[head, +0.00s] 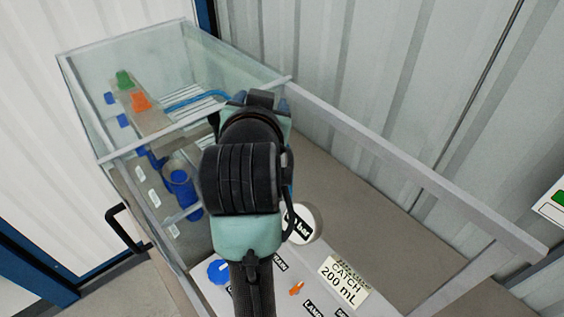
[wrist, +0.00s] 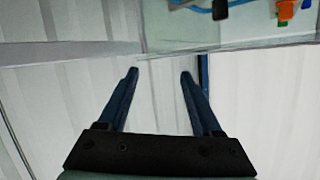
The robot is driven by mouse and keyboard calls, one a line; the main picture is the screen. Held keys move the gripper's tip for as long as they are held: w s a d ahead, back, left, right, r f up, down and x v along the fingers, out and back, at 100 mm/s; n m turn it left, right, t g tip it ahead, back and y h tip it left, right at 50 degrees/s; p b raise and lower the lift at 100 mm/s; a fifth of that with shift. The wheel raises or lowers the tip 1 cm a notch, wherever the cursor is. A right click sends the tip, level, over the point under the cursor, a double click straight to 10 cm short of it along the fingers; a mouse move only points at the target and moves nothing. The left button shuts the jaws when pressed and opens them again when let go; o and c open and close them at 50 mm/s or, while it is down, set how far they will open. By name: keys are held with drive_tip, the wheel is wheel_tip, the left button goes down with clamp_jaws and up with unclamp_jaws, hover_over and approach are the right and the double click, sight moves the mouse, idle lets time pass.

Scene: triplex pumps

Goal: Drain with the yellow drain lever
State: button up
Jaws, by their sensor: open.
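No yellow lever can be made out in either view; my arm covers part of the panel in the head view. A small orange handle (head: 297,288) sits on the pale panel (head: 320,250), next to a partly covered label (head: 279,263) ending in "AIN". A cream label (head: 342,281) reading "CATCH 200 mL" lies right of it. My gripper (wrist: 159,74) is open and empty in the wrist view, with pale ribbed wall behind its fingers. In the head view its fingers are hidden behind my arm, so its distance from the panel cannot be told.
A clear enclosure (head: 170,60) holds a green cap (head: 124,79), an orange cap (head: 141,101) and blue fittings (head: 180,184). A grey rail (head: 420,175) runs along the right. A round gauge (head: 301,222) and a blue knob (head: 218,271) are on the panel.

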drive_tip(key=s+a+f+m+g+h, duration=0.2)
drive_tip(key=f+m+g, duration=0.35)
drive_tip(key=f, duration=0.45)
drive_tip(key=s+a+f+m+g+h, duration=0.1)
drive_tip(key=s+a+f+m+g, duration=0.2)
drive_tip(key=f+g, duration=0.5)
drive_tip(key=shift+m+t, duration=0.45)
drive_tip(key=shift+t, duration=0.2)
drive_tip(key=x, duration=0.4)
drive_tip(key=p+x, duration=0.1)
drive_tip(key=x, duration=0.4)
drive_tip(key=p+x, duration=0.1)
drive_tip(key=x, duration=0.4)
drive_tip(key=shift+w+d+f, duration=0.1)
drive_tip(key=shift+d+f, duration=0.05)
drive_tip(key=shift+d, duration=0.2)
clamp_jaws()
